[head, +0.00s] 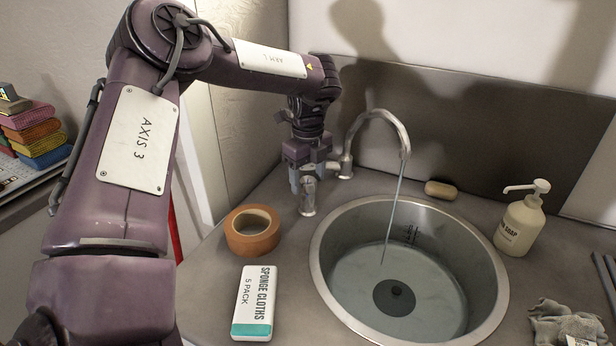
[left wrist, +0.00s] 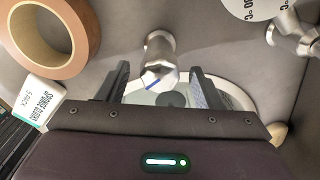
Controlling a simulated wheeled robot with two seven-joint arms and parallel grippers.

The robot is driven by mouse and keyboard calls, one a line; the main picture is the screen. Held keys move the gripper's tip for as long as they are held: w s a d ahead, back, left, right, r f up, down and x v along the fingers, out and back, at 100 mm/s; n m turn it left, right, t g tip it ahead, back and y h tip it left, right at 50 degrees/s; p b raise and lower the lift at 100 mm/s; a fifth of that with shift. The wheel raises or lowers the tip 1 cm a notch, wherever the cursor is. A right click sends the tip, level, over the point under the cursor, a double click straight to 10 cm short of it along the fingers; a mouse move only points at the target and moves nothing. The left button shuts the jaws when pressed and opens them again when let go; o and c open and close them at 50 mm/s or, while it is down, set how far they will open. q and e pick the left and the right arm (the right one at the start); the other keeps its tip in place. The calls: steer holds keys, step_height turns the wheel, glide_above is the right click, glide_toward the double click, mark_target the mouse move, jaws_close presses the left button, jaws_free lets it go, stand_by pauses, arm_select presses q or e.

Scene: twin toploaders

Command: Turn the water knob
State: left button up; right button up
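The water knob (head: 307,198) is a small upright metal post on the counter, left of the sink. In the left wrist view the knob (left wrist: 160,58) shows a blue line on its end. My left gripper (head: 309,176) is right at the knob. In the left wrist view my left gripper (left wrist: 159,72) is open, with one finger on each side of the knob and a visible gap to both. The curved metal faucet (head: 380,118) stands behind it, and a thin stream of water (head: 393,205) falls into the round sink (head: 502,272). My right gripper is not in view.
A roll of orange-brown tape (head: 236,240) and a sponge cloths pack (head: 254,303) lie left of the sink. A soap bar (head: 440,190), a soap bottle (head: 520,225) and a grey rag (head: 565,325) are around its right side. The wall panel stands close behind the faucet.

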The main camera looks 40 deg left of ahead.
mark_target(308, 179)
arm_select(q)
step_height(308, 179, up, 8)
steer(key=shift+f, duration=0.1)
stand_by(0.4)
stand_by(7.1)
